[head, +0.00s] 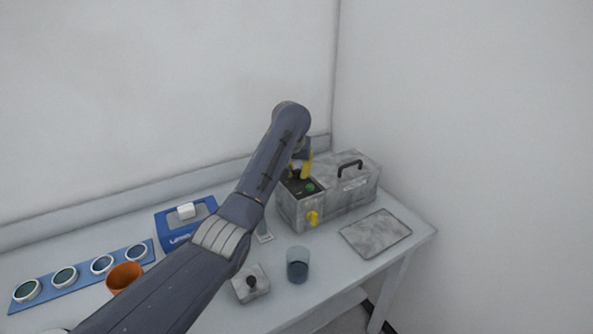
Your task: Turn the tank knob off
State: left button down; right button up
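The tank (345,200) is a mottled grey metal box at the back right of the table, with a black handle (350,168) on its top. On the left part of its top is a dark panel with a small green knob (309,187). A yellow tap (313,218) sticks out of its front. My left arm reaches across from the lower left. My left gripper (303,170), with yellow fingers, points down just above the dark panel, close to the green knob. It is partly hidden by my arm, and I cannot tell contact or finger opening. My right gripper is out of view.
A glass of dark liquid (298,265) and a small grey block with a black knob (250,284) stand in front. A blue device (175,238), an orange cup (124,277) and a blue lens rack (81,280) are left.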

pick_arm(q)
jog(key=shift+w+r, duration=0.1)
jog(key=shift+r, duration=0.15)
dwell(0.9)
jog(key=m+h, duration=0.1)
jog(key=m, duration=0.2)
jog(key=m+h, duration=0.1)
jog(key=m, duration=0.1)
jog(key=shift+m+g, duration=0.4)
jog(key=shift+m+g+h, duration=0.6)
jog(key=shift+m+h, duration=0.1)
jog(key=shift+m, duration=1.2)
jog(key=c, duration=1)
grip_release()
jog(key=shift+d+f+m, duration=0.15)
jog(key=shift+d+m, duration=0.05)
jog(key=shift+m, duration=0.1)
jog(key=shift+o, duration=0.4)
jog(key=shift+a, duration=0.15)
